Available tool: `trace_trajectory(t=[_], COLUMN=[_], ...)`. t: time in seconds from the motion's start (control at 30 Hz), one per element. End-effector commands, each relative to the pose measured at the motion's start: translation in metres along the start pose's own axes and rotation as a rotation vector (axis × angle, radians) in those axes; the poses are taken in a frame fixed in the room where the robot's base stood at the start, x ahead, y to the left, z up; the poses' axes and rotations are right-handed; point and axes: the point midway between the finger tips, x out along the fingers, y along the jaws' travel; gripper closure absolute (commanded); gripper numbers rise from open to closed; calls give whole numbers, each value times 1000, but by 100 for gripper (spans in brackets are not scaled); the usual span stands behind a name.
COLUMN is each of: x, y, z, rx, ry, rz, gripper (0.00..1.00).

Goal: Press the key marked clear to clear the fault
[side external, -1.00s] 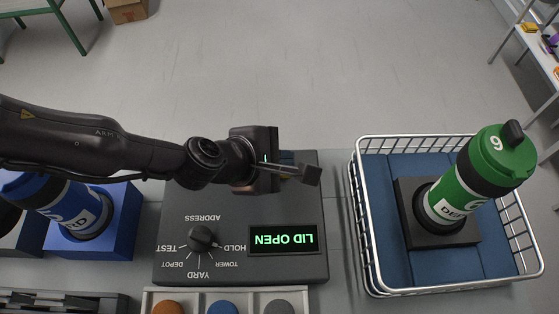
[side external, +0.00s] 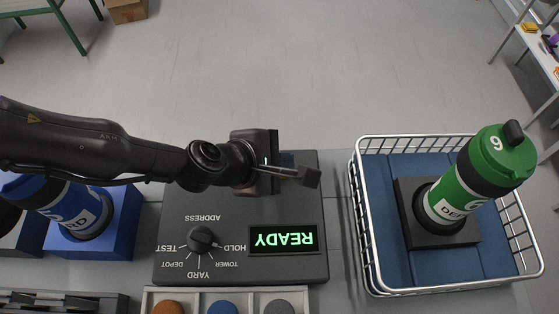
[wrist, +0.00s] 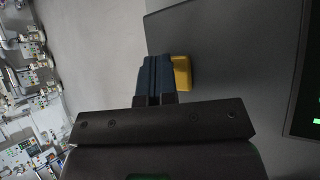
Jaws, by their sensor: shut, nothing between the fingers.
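The dark control box (side external: 240,215) has a lit display (side external: 283,239) that reads READY, upside down in the side view. My gripper (side external: 308,177) is over the far part of the box, its fingers together and empty. In the wrist view my gripper (wrist: 157,65) shows two dark blue fingers closed side by side. A yellow key (wrist: 181,73) sits right beside the fingers, partly covered by them. No marking can be read on it, and I cannot tell whether the fingers touch it. In the side view my gripper hides that part of the box.
A rotary knob (side external: 201,238) with position labels is on the box. A wire basket (side external: 367,220) at right holds a green tube (side external: 462,182). A blue tube (side external: 75,209) stands at left.

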Motion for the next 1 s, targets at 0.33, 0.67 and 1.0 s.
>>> trace_trajectory(t=[0.33,0.67,1.0], x=[-10,-12,-31], y=[7,8,22], z=[7,8,22], rx=[2,1,2], ry=[0,1,-1], rz=[0,-1,2], gripper=[100,100,100])
